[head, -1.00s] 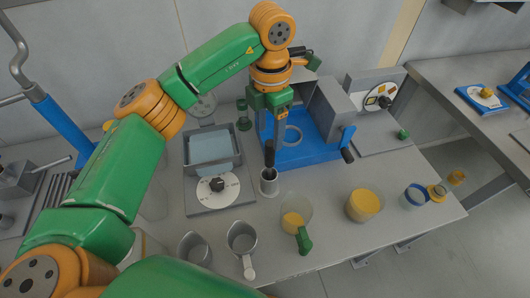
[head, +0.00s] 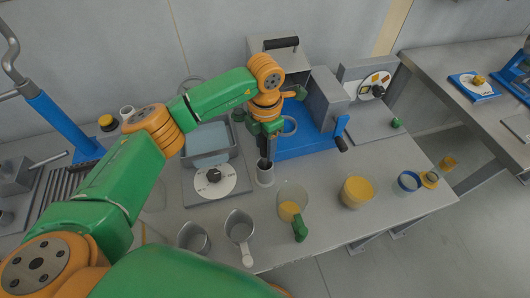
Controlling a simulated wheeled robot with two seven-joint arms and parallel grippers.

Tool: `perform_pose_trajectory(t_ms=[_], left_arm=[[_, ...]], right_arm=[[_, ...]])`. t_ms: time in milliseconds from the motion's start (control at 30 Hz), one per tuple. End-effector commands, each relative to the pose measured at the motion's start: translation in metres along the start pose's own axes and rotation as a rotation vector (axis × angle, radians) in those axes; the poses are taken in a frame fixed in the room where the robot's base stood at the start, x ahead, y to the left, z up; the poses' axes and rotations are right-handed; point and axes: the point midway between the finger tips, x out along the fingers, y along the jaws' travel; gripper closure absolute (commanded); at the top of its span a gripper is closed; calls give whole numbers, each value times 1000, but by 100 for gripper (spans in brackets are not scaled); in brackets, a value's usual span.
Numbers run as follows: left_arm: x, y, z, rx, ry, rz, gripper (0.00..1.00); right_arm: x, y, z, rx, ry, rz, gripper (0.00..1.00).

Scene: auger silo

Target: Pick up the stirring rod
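The stirring rod (head: 263,167) is a thin dark stick standing in a small grey metal cup (head: 265,179) near the middle of the table. Its upper part is hidden by my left gripper (head: 267,157). The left gripper points down right over the cup, with its dark fingers at the rod. I cannot tell whether the fingers are closed on the rod or only around it. My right gripper is not in view.
A grey scale with a dial (head: 215,182) stands left of the cup, and a blue-based machine (head: 305,143) behind it. Two metal jugs (head: 239,228), a green-handled scoop (head: 299,229) and a yellow-filled tub (head: 357,192) stand nearer the front edge.

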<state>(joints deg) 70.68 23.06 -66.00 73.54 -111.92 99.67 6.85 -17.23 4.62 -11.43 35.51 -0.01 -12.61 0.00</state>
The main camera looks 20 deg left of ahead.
Motion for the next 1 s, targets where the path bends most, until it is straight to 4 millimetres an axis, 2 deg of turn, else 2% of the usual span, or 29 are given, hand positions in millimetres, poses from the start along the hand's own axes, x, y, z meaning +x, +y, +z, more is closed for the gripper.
perform_pose_trajectory(t_ms=[33, 133, 167, 467, 567, 800, 1000], left_arm=[[0, 0, 0, 0, 0, 0, 70], [0, 0, 0, 0, 0, 0, 97], [0, 0, 0, 0, 0, 0, 100], [-1, 0, 0, -1, -1, 0, 100], [-8, 0, 1, -1, -3, 1, 100], [-56, 0, 1, 0, -4, 2, 100], [-90, 0, 1, -1, -3, 1, 100]], right_arm=[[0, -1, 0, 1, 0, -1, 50], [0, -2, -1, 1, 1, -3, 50], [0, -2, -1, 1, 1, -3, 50], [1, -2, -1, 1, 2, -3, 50], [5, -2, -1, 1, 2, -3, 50], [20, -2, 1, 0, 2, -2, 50], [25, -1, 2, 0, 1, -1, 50]])
